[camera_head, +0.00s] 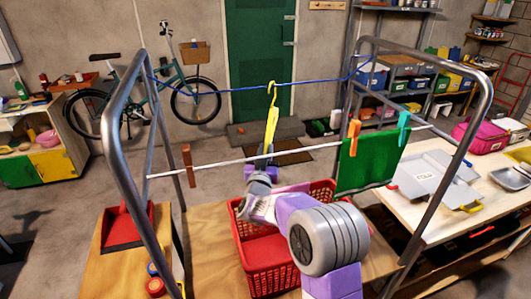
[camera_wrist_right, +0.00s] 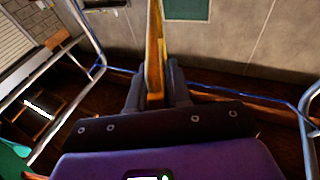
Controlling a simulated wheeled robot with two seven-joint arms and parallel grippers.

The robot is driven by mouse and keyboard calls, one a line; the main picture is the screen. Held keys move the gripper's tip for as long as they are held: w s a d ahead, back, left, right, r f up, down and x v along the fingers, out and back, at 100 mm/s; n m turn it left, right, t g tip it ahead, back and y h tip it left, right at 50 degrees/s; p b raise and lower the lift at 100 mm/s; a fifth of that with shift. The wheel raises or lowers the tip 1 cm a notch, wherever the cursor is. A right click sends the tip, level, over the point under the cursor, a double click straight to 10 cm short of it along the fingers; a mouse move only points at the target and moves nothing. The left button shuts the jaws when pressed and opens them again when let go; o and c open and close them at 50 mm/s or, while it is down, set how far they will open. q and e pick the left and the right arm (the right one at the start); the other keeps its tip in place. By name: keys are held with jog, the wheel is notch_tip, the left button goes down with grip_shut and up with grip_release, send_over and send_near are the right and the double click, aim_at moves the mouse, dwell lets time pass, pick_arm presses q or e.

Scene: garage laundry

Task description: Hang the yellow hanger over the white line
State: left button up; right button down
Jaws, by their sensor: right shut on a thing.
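The yellow hanger (camera_head: 271,125) stands upright in my right gripper (camera_head: 264,156), its hook at the top. In the right wrist view it rises edge-on (camera_wrist_right: 155,50) between the two dark fingers (camera_wrist_right: 156,94), which are shut on it. In the head view the white line (camera_head: 225,161) runs across the metal frame and passes close to the gripper. The hook shows above the white line and overlaps the blue line (camera_head: 220,90) behind; I cannot tell whether it touches either. My left gripper is not in view.
A brown clothespin (camera_head: 188,165) is on the white line at left. A green cloth (camera_head: 368,163) hangs at right with orange (camera_head: 353,138) and teal (camera_head: 403,128) clothespins. A red basket (camera_head: 262,264) stands below. The metal frame (camera_head: 120,100) bounds both sides. The line's middle is free of cloth.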

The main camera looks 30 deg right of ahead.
jog(key=shift+r+p, duration=1.25)
jog(key=shift+r, duration=0.85)
jog(key=shift+f, duration=0.1)
